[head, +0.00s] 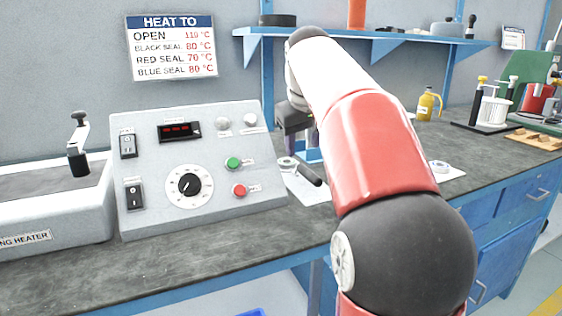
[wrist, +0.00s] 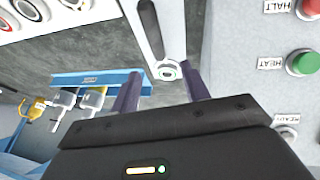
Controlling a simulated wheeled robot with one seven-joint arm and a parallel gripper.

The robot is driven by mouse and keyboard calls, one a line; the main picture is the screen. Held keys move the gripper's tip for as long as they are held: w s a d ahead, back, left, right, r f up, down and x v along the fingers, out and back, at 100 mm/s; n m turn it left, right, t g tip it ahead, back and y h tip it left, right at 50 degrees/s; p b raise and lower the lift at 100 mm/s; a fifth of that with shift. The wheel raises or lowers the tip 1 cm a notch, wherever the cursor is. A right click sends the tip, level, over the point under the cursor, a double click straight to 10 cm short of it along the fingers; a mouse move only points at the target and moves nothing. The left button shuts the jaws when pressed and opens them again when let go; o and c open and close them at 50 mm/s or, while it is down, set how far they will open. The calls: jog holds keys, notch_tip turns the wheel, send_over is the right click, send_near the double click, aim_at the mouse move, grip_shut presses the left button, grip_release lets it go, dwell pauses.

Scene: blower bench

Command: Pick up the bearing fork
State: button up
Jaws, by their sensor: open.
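The bearing fork appears to be the tool with a dark handle (head: 309,175) lying on a white sheet behind the control box. In the wrist view its black handle (wrist: 150,28) points to the top edge, with a ring-shaped metal part (wrist: 167,70) at the near end. I cannot tell whether that ring is part of the fork or a separate bearing. My gripper (wrist: 161,78) is open and empty, its two dark purple fingers framing the ring in the picture. In the head view my gripper (head: 297,138) is partly hidden by my arm, above the sheet.
The control box (head: 200,165) with knob and buttons stands close beside my gripper. A blue rack (wrist: 95,78) with hanging parts is on the other side. A wall shelf (head: 380,42) runs above. A yellow bottle (head: 428,104) stands farther along the bench.

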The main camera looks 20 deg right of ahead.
aim_at(303, 166)
jog(key=b+x, duration=0.1)
jog(key=x, duration=0.6)
jog(key=shift+d+f+b, duration=0.15)
jog(key=shift+f+b, duration=0.15)
jog(key=shift+f, duration=0.15)
grip_shut()
